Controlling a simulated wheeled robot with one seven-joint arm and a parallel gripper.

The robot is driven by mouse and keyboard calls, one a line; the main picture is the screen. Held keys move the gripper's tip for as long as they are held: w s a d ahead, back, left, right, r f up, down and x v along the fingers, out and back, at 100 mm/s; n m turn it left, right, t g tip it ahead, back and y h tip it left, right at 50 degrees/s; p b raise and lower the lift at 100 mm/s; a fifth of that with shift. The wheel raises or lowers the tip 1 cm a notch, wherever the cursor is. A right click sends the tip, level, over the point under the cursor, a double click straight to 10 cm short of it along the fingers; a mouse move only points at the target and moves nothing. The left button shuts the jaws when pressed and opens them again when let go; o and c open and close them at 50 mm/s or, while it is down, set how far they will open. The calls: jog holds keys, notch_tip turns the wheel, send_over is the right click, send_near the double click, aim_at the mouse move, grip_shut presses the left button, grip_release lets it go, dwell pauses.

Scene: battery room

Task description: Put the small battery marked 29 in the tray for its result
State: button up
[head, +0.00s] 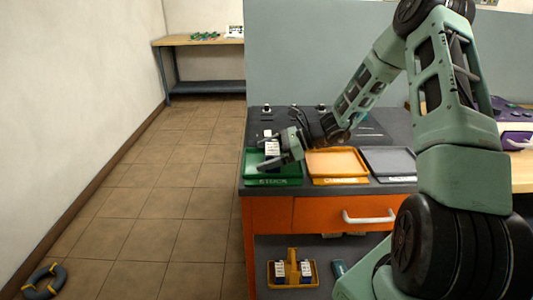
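A small battery (272,148), dark with a white label, shows at the green tray (257,174), whose front reads "STOCK". Its number is too small to read. My gripper (276,151) is over this tray with its fingers on either side of the battery. I cannot tell whether they press on it or stand apart, or whether the battery rests in the tray. To the right are a yellow-orange tray (336,162) and a grey tray (391,161). Their front labels are too small to read surely.
The trays stand along the front of a dark bench top (389,124) with small fittings behind. Below are an orange drawer (345,214) and a shelf with a yellow carrier (293,268) of batteries. A grey ring (44,281) lies on the floor at left. The tiled floor is otherwise clear.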

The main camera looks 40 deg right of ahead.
jog(key=shift+d, duration=0.1)
jog(key=v, duration=1.1)
jog(key=shift+s+d+r, duration=0.2)
jog(key=shift+s, duration=0.1)
jog(key=s+a+r+n+g+h, duration=0.1)
jog(key=s+a+n+g, duration=0.2)
jog(key=a+n, duration=0.35)
jog(key=s+a+n+g+h, duration=0.1)
jog(key=s+a+n+g, duration=0.15)
jog(key=a, duration=0.65)
jog(key=s+a+r+n+g+h, duration=0.1)
jog(key=s+a+n+g, duration=0.3)
jog(key=a, duration=0.4)
jog(key=s+a+r+n+t+h, duration=0.1)
jog(key=s+a+n+h, duration=0.6)
jog(key=s+n, duration=0.8)
jog(key=a+n+t, duration=0.1)
jog(key=a+n, duration=0.2)
jog(key=n, duration=0.1)
jog(key=shift+s+a+r+h, duration=0.2)
jog(key=shift+a+r+h, duration=0.05)
jog(key=shift+r+h, duration=0.05)
notch_tip(320, 180, up, 4)
jog(key=p, duration=0.3)
jog(key=shift+p, duration=0.3)
